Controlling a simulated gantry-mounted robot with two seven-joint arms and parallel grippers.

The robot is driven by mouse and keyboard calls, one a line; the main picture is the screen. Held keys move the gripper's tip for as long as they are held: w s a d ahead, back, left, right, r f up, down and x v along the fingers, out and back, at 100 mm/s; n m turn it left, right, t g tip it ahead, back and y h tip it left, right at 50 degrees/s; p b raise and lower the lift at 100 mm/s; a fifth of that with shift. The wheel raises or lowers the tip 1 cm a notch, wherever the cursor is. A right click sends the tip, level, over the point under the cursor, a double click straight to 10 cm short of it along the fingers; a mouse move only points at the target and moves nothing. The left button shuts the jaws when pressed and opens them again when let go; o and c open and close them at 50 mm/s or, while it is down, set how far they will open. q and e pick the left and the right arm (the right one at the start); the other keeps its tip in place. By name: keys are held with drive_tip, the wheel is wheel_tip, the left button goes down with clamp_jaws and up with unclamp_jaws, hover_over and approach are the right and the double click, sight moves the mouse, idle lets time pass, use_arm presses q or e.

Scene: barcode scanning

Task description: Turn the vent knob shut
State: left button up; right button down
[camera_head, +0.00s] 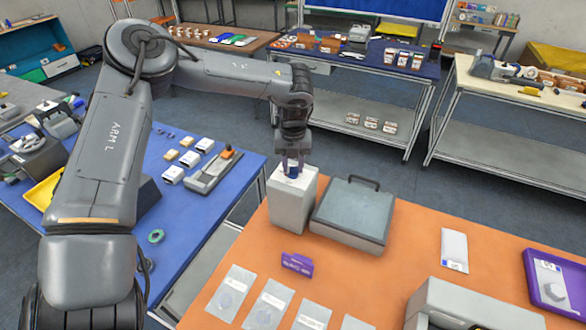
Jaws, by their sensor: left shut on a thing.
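The vent knob (293,172) is a small dark blue piece on top of a light grey box (290,209). The box stands at the back left of the orange table. My left gripper (292,170) points straight down over the box top and is shut on the knob. Its fingers hide part of the knob, so the knob's turn angle cannot be told. My right gripper does not show in this view.
A grey flat case (352,215) with a handle stands close to the right of the box. A purple block (297,264) and several clear pouches (232,290) lie in front. A purple tray (566,296) is at the right. The orange table's middle (400,262) is clear.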

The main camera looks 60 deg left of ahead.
sight(293, 167)
use_arm(q)
drive_tip(key=n+b, duration=0.2)
drive_tip(key=n, duration=0.4)
drive_tip(key=shift+f+n+b, duration=0.1)
drive_tip(key=shift+n+b, duration=0.2)
drive_tip(key=shift+b, duration=0.1)
drive_tip(key=n+b, duration=0.1)
drive_tip(key=n, duration=0.3)
drive_tip(key=shift+n+b, duration=0.4)
drive_tip(key=shift+n, duration=0.8)
drive_tip(key=o, duration=1)
drive_tip(key=shift+o, duration=0.2)
drive_tip(key=shift+r, duration=0.2)
wheel_tip(293, 167, up, 11)
drive_tip(key=shift+f+p, duration=0.15)
drive_tip(key=shift+p, duration=0.2)
